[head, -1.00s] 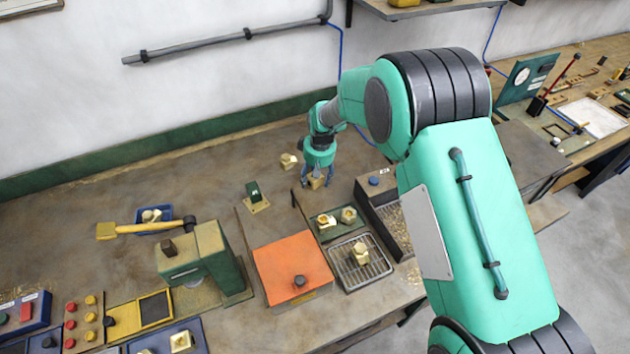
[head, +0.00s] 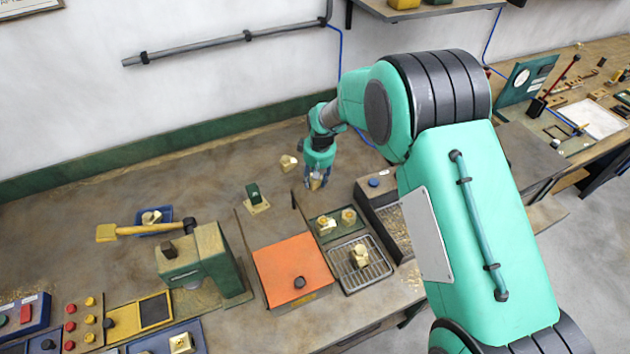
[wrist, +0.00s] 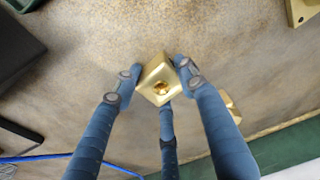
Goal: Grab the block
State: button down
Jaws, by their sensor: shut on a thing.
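A brass block (wrist: 157,84) with a round hole in its face sits between the blue fingers of my gripper (wrist: 158,80) in the wrist view. The fingers are shut on it, one on each side, with a third finger behind. In the head view my gripper (head: 318,178) is over the back of the bench, right of the middle, and the block (head: 315,184) shows small between the fingertips. I cannot tell how far it is from the bench top. Another brass block (head: 289,162) lies on the bench just left of my gripper; part of a brass piece also shows in the wrist view (wrist: 229,104).
Brass pieces stand on a green tray (head: 336,236) and a wire rack (head: 378,272) in front of my gripper. A dark bin (head: 366,205) is to the right. A green clamp (head: 253,196), an orange plate (head: 290,270) and a green machine (head: 192,262) are left. The bench behind is mostly clear.

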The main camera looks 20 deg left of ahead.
jog(key=shift+r, duration=0.15)
notch_tip(320, 180, up, 10)
jog(key=shift+f+p, duration=0.1)
jog(key=shift+p, duration=0.7)
jog(key=shift+w, duration=0.1)
